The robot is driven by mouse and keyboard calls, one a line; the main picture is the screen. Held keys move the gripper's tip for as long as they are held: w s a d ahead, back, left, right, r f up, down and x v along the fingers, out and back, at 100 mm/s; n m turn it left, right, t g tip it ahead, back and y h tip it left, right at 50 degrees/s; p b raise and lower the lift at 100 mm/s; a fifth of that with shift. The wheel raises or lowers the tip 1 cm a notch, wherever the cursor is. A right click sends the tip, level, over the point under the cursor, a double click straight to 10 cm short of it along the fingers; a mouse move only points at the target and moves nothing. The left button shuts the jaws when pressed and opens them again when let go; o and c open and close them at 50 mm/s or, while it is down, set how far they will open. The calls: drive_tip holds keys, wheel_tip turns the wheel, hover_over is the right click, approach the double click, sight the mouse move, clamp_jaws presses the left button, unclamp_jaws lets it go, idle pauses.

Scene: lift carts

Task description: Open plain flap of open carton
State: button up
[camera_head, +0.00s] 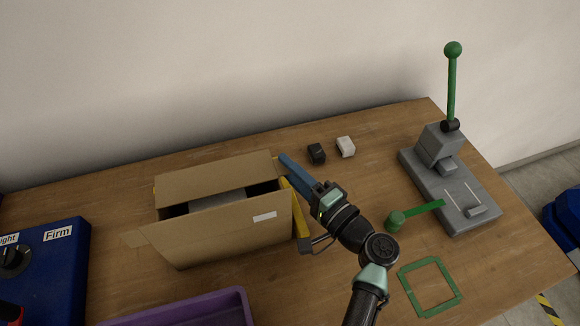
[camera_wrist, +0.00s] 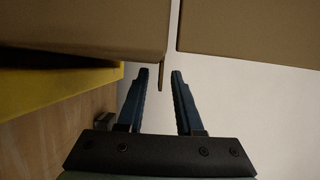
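The open carton (camera_head: 220,239) stands on the table, left of my gripper (camera_head: 284,163). One plain brown flap (camera_head: 215,180) stands up along its far side, and a small plain flap (camera_head: 133,238) sticks out at the left. A yellow panel (camera_head: 298,212) hangs at the carton's right side, and it also shows in the wrist view (camera_wrist: 55,88). My gripper (camera_wrist: 156,77) has its two blue fingers apart at the carton's right end. In the wrist view a thin brown edge (camera_wrist: 161,78) reaches between the fingertips; I cannot tell whether they touch it.
A black block (camera_head: 317,153) and a white block (camera_head: 346,147) lie beyond my gripper. A grey lever press (camera_head: 450,190), a green hammer-like tool (camera_head: 397,222) and a green square frame (camera_head: 405,287) are at right. A purple bin (camera_head: 246,306) and a blue box (camera_head: 62,275) stand in front and left.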

clamp_jaws()
idle(1.4)
